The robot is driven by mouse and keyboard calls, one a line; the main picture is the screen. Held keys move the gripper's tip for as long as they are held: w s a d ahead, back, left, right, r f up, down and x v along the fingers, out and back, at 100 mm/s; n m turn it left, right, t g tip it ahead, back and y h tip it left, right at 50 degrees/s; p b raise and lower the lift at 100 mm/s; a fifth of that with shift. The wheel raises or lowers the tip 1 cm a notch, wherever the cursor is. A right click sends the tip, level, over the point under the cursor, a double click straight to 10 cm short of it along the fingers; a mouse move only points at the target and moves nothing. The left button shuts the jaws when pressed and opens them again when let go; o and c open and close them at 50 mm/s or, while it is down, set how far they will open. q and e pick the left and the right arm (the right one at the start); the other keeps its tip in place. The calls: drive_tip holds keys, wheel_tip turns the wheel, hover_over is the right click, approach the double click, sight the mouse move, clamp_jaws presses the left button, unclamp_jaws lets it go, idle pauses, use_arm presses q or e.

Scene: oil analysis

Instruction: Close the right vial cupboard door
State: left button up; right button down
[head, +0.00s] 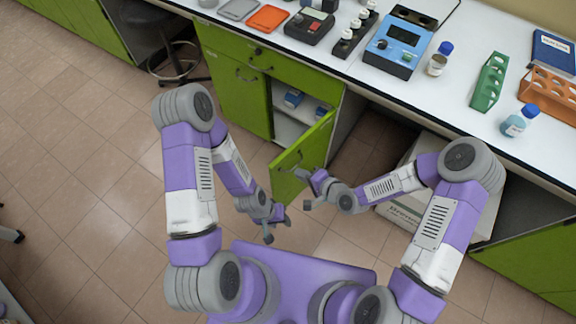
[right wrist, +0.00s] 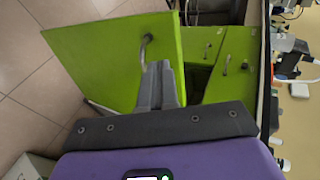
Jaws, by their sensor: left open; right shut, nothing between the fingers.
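The right vial cupboard door (head: 300,160) is green and stands open, swung out from the cupboard toward me. It fills much of the right wrist view (right wrist: 105,60), with its metal handle (right wrist: 147,45) near its middle. My right gripper (head: 301,174) is at the door's outer face. In the right wrist view its fingers (right wrist: 158,68) are shut with nothing between them, and the tips appear close beside the handle; I cannot tell whether they touch. My left gripper (head: 277,222) is open and empty, below the door's lower outer corner in the head view.
Small blue-and-white boxes (head: 293,98) sit on the open cupboard's shelf. The left door (head: 240,97) is shut. The white counter (head: 450,95) holds instruments and racks. Floor (head: 90,200) is clear on the left.

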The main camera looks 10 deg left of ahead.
sight(281, 161)
drive_tip(key=w+a, duration=0.1)
drive_tip(key=w+a+f+b, duration=0.1)
drive_tip(key=a, duration=0.1)
drive_tip(key=w+a, duration=0.1)
drive_tip(key=shift+a+f, duration=0.3)
drive_tip(key=shift+a, duration=0.1)
drive_tip(key=shift+w+a, duration=0.2)
drive_tip(key=shift+a, duration=0.2)
drive_tip(key=shift+a, duration=0.1)
